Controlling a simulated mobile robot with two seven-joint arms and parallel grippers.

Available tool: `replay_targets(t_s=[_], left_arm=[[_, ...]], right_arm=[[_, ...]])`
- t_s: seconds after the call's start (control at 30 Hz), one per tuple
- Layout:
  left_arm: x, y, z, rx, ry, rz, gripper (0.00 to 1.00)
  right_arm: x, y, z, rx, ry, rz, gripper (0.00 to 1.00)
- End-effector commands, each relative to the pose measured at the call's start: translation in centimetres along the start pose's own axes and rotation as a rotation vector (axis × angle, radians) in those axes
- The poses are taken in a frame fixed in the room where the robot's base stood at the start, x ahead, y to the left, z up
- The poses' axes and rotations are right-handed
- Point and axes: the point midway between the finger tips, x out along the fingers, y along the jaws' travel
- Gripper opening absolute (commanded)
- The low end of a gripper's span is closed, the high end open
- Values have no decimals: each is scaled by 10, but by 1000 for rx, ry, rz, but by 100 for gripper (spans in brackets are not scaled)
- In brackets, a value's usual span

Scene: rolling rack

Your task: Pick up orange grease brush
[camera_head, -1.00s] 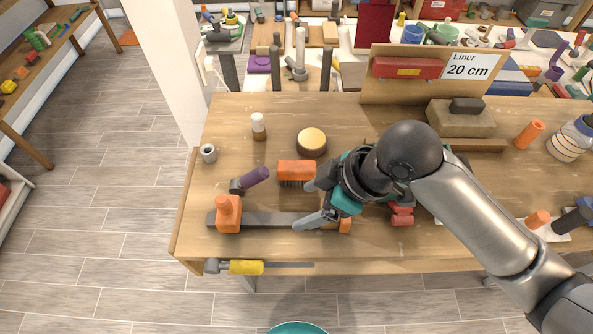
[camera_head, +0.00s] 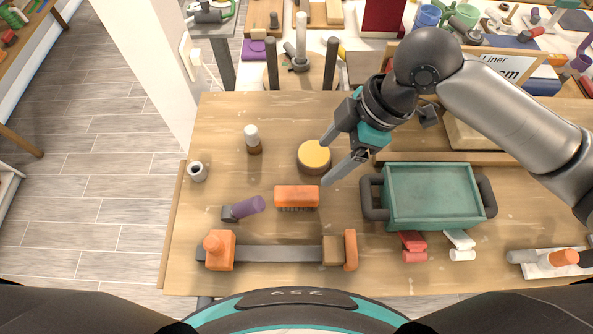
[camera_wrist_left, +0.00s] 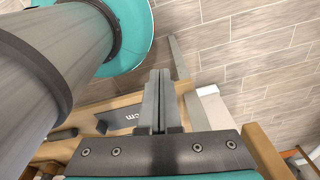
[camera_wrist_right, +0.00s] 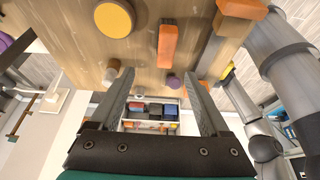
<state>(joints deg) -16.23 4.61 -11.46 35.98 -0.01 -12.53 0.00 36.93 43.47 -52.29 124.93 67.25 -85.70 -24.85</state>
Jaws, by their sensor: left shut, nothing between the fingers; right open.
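The orange grease brush (camera_head: 297,196) lies on the wooden workbench, an orange block with dark bristles showing along its lower edge. It also shows in the right wrist view (camera_wrist_right: 167,42). My right gripper (camera_head: 324,163) is open and empty, above the bench just to the upper right of the brush, with its fingers pointing left. The brush is not between the fingers. My left gripper (camera_wrist_left: 157,75) is shut and empty in the left wrist view. It is out of the head view.
A round yellow-topped tin (camera_head: 314,156) stands right behind the brush. A purple-handled tool (camera_head: 245,208) lies to its left, an orange-ended bar clamp (camera_head: 280,254) in front. A green tray (camera_head: 432,195) with dark handles sits to the right.

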Motion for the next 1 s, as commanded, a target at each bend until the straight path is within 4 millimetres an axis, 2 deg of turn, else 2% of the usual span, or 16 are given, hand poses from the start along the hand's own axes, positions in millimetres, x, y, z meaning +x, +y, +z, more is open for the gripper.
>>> replay_targets(t_s=[0.17,0.3,0.4,0.53,0.77,1.0], left_arm=[[2,2,10,0,-14,2,0],[4,4,26,-1,-40,5,0],[6,5,30,-1,-47,6,0],[8,4,28,-1,-42,5,0],[9,3,15,-1,-22,3,0],[11,2,12,0,-17,3,0]], right_arm=[[22,-2,0,0,1,-6,80],[54,-2,0,2,1,-6,80],[74,-2,0,1,1,-5,80],[92,-2,0,1,1,-3,80],[107,-4,0,1,0,-3,80],[142,-9,2,1,0,-2,80]])
